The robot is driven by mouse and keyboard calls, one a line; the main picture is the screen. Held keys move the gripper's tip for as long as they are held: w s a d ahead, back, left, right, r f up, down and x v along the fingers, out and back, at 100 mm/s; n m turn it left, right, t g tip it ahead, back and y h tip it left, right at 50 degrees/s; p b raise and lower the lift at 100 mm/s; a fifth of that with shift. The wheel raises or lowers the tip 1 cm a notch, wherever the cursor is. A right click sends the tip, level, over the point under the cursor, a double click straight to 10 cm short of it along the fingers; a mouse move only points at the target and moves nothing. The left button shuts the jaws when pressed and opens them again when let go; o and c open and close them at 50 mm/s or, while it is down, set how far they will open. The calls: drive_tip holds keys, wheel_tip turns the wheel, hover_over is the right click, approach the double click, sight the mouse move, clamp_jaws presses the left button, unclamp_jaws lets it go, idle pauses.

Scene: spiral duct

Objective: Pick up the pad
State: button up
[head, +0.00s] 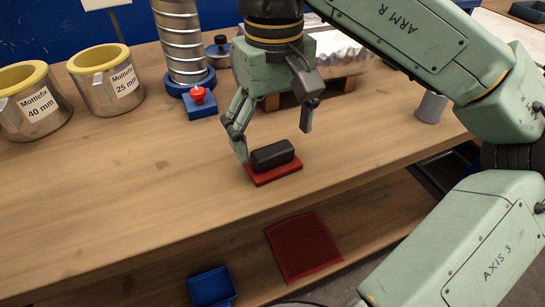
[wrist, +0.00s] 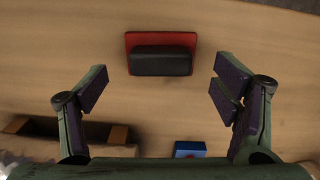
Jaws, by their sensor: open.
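The pad looks like a black block with a red base. Its black part (head: 272,155) sits on the flat red part (head: 262,178) on the wooden workbench, near the front edge. In the wrist view the black part (wrist: 160,61) and the red part (wrist: 160,39) lie beyond the fingertips, roughly centred between them. My gripper (head: 275,145) is open and empty, just above and behind the pad; its fingers also show wide apart in the wrist view (wrist: 160,88). I cannot tell the exact height of the fingertips above the bench.
A blue block with a red knob (head: 198,97) stands by a spiral duct (head: 182,40). Two yellow-rimmed metal cans (head: 107,85) are at the left. A grey cup (head: 431,107) is at the right. A red mat (head: 303,247) and blue bin (head: 212,288) lie on the lower shelf. The bench left of the pad is clear.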

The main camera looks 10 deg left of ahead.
sight(272, 149)
drive_tip(key=shift+a+f, duration=0.1)
drive_tip(key=shift+f, duration=1.85)
drive_tip(key=shift+c, duration=0.4)
drive_tip(key=c, duration=1.2)
drive_tip(key=shift+r, duration=0.1)
drive_tip(key=shift+r, duration=0.85)
drive_tip(key=shift+s+r, duration=0.4)
drive_tip(key=shift+r, duration=0.45)
drive_tip(key=s, duration=0.5)
drive_tip(key=s+d+r+b, duration=0.1)
drive_tip(key=s, duration=0.4)
drive_tip(key=s+d+b, duration=0.1)
drive_tip(key=s, duration=0.4)
drive_tip(key=shift+d+r, duration=0.25)
